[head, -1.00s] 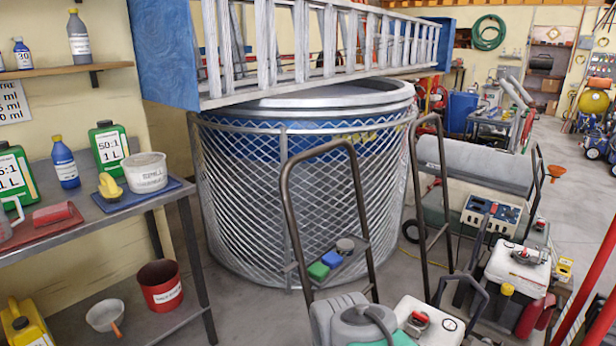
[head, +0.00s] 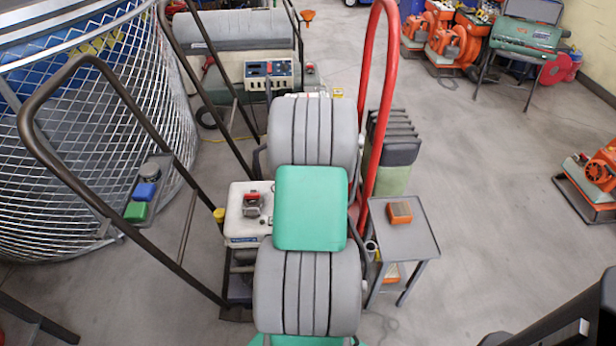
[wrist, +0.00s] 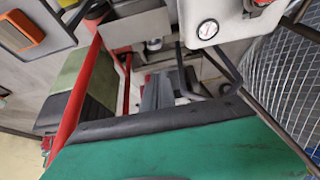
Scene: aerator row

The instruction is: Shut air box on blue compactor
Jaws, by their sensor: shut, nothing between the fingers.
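A machine with a white tank (head: 245,212), a red cap and a blue label stands left of my arm in the head view, partly hidden by it. A white tank with a round gauge also shows in the wrist view (wrist: 222,22). I cannot make out an air box, open or shut, and little blue shows on the machine. My gripper (wrist: 158,92) shows small beyond the dark edge of my green wrist housing. It looks shut and empty, above and beside the machine. My arm hides it in the head view.
A red upright handle (head: 375,110) stands close right of my arm. A small grey side table (head: 404,236) holds an orange box (head: 399,212). A brown tube handle (head: 100,150) and mesh-caged drum (head: 60,190) are left. Open floor lies right.

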